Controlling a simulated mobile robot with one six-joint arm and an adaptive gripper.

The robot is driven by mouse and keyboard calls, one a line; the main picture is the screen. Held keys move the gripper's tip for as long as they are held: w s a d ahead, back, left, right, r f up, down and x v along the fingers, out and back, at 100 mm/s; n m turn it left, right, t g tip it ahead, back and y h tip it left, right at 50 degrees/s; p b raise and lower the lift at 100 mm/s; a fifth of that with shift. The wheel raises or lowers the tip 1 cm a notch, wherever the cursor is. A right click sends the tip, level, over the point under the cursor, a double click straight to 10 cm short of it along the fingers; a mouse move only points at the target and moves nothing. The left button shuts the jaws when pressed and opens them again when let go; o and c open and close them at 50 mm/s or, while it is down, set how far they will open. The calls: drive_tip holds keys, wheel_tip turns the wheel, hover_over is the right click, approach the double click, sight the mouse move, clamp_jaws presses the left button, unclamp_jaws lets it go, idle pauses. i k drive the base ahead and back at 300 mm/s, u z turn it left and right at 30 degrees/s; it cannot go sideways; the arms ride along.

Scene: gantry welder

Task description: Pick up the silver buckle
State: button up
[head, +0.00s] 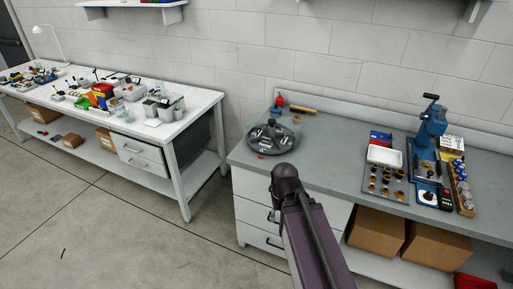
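I cannot pick out a silver buckle for certain at this size. A round dark grey tray (292,148) stands at the left end of the grey workbench. It holds small dark and light silvery pieces, too small to identify, around a dark knob-like middle (271,123). My arm rises from the bottom of the view, and its dark rounded joint appears in front of the bench's front edge, just below and right of the tray. My gripper's fingers do not show.
On the grey workbench (333,150), a red-capped item (279,101) and wooden handle (303,111) lie behind the tray. A blue press (430,128), white tray (384,156) and a plate of round brown pieces (386,183) stand right. A cluttered white table (190,112) is left.

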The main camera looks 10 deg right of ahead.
sight(265, 138)
drive_tip(key=k, duration=0.3)
drive_tip(key=z, duration=0.15)
drive_tip(key=i, duration=0.85)
drive_tip(key=u, duration=0.9)
